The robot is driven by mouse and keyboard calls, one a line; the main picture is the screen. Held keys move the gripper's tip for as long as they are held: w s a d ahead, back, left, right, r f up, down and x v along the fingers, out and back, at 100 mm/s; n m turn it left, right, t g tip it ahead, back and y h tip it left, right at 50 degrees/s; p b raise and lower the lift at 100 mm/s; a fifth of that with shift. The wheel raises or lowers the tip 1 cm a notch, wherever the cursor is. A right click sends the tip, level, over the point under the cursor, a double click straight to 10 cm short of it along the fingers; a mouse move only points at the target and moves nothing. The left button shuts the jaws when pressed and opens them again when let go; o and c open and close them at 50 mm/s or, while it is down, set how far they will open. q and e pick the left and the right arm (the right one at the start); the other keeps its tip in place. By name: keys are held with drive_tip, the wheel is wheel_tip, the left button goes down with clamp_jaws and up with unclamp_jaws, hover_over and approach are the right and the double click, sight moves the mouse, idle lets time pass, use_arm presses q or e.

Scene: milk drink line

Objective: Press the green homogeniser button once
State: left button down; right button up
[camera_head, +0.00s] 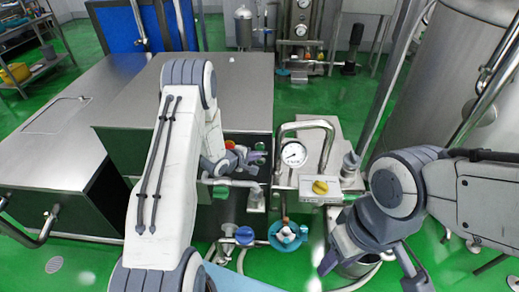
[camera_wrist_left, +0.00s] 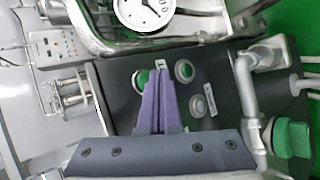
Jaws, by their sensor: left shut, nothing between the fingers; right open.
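The green button (camera_wrist_left: 141,80) shows in the left wrist view on a dark panel (camera_wrist_left: 120,110), partly covered by my fingers. My left gripper (camera_wrist_left: 158,70) has its purple fingers shut together with nothing between them. Its tips overlap the button's right side in that view; I cannot tell whether they touch it. My right gripper (camera_head: 370,270) is open at the lower right, well away from the panel.
Two more round buttons (camera_wrist_left: 184,71) (camera_wrist_left: 198,105) sit right of the green one. A red knob (camera_head: 229,145) shows beside my left wrist. A blue-handled valve (camera_head: 287,236) is below.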

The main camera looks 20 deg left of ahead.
use_arm(q)
drive_tip(key=shift+w+a, duration=0.15)
drive_tip(key=shift+w, duration=0.25)
drive_tip(key=shift+w+a, duration=0.1)
drive_tip(key=shift+w, duration=0.35)
idle(0.8)
drive_tip(key=shift+s, duration=0.15)
drive_tip(key=shift+s+d+p, duration=0.2)
drive_tip(key=shift+s+p, duration=0.1)
drive_tip(key=shift+s, duration=0.4)
drive_tip(key=shift+s+d+p, duration=0.1)
drive_tip(key=shift+s+d, duration=0.15)
drive_tip(key=shift+s, duration=0.55)
drive_tip(key=shift+s+d+p, duration=0.1)
drive_tip(key=shift+s+d, duration=0.1)
drive_tip(key=shift+s, duration=0.6)
drive_tip(key=shift+s+d+p, duration=0.1)
drive_tip(key=shift+s+d, duration=0.15)
drive_tip(key=shift+s, duration=0.55)
